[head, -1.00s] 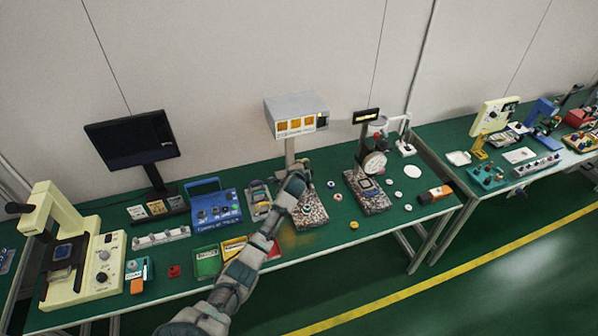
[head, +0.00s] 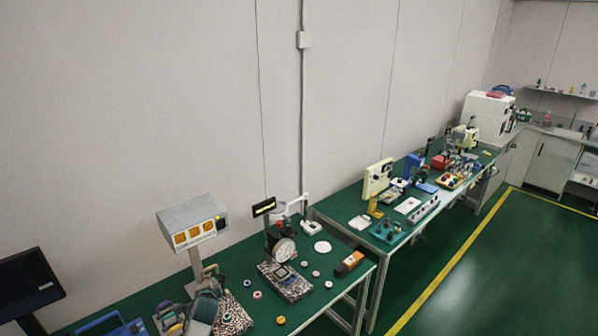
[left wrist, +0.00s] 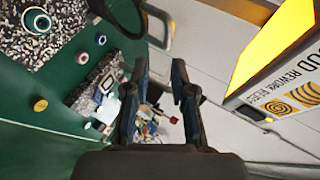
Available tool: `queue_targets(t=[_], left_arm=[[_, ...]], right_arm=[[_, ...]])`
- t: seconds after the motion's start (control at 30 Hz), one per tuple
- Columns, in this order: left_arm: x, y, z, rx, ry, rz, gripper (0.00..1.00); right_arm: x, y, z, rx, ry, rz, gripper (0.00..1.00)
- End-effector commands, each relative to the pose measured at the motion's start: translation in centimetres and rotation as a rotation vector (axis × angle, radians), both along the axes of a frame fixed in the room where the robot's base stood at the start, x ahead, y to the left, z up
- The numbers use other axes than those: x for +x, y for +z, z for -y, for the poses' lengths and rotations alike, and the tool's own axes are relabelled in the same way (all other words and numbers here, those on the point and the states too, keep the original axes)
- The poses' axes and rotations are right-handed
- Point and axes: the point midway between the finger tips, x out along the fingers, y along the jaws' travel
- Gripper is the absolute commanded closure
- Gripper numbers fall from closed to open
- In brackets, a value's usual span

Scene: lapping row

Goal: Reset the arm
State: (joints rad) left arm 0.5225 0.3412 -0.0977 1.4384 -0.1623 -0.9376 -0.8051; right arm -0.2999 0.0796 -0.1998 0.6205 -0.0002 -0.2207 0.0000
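The rest of my left arm is mostly out of the head view. My right gripper is in neither view.
A dial gauge stand (head: 281,245) and orange-black block (head: 349,263) lie to the right. A black monitor (head: 28,284) is at left.

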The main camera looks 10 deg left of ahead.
Motion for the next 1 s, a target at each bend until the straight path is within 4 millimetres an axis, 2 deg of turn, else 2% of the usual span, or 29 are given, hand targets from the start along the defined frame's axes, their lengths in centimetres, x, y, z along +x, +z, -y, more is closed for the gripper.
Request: queue_targets(t=[0.07, 0.17, 0.27, 0.3, 0.4, 0.5, 0.6, 0.8, 1.0], left_arm=[[-1.7, -2.3, 1.5, -0.045, 0.002, -0.025, 0.75], [-5.8, -6.4, 4.5, -0.153, 0.021, -0.075, 0.75], [-11.9, -10.8, 8.1, -0.296, 0.065, -0.142, 0.75], [-14.6, -12.3, 9.6, -0.357, 0.088, -0.173, 0.75], [-21.5, -15.1, 12.7, -0.498, 0.158, -0.248, 0.75], [-27.0, -16.5, 14.9, -0.605, 0.227, -0.31, 0.75], [-31.3, -17.0, 16.4, -0.684, 0.287, -0.358, 0.75], [-38.2, -16.9, 18.4, -0.798, 0.394, -0.434, 0.75], [-43.9, -16.1, 20.0, -0.889, 0.497, -0.498, 0.75]], right_arm=[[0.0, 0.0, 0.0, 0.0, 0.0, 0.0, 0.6], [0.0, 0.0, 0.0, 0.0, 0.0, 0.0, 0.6], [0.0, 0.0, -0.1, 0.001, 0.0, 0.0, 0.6], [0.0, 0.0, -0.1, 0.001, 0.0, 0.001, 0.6], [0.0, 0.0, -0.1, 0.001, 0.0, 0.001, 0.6], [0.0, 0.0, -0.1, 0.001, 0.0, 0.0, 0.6], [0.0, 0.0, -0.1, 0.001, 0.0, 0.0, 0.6], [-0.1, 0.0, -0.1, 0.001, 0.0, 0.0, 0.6], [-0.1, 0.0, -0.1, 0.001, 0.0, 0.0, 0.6]])
